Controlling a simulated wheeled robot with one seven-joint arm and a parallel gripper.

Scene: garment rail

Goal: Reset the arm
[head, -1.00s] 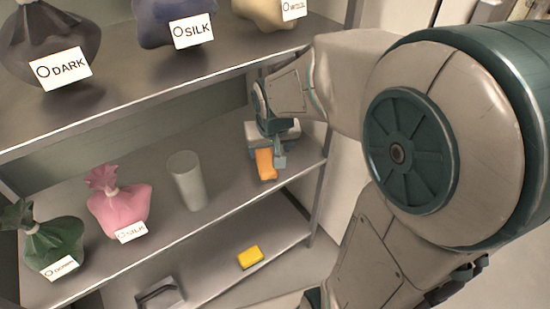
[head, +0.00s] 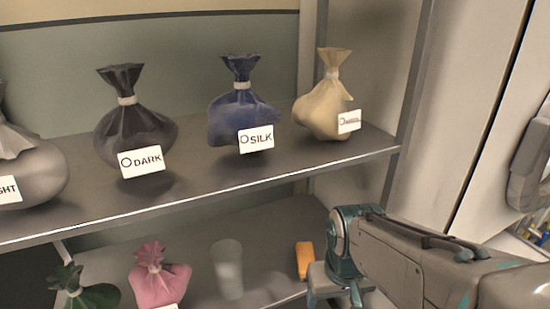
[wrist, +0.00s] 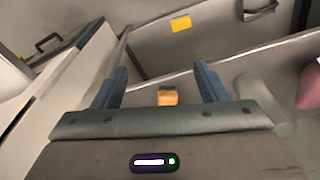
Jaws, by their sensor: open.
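My gripper (wrist: 159,88) is open in the wrist view, with its two blue fingers apart. An orange block (wrist: 168,97) shows between and beyond the fingers; nothing is seen gripped. In the head view the orange block (head: 304,260) stands on the lower shelf, just left of my wrist. My arm reaches in from the lower right, and its fingertips are hidden there.
The upper shelf (head: 210,192) holds tied bags labelled dark (head: 135,130), silk (head: 240,108) and a cream one (head: 325,105). A grey cup (head: 228,268), a pink bag (head: 158,280) and a green bag (head: 85,292) stand below. A yellow block (wrist: 181,24) shows in the wrist view.

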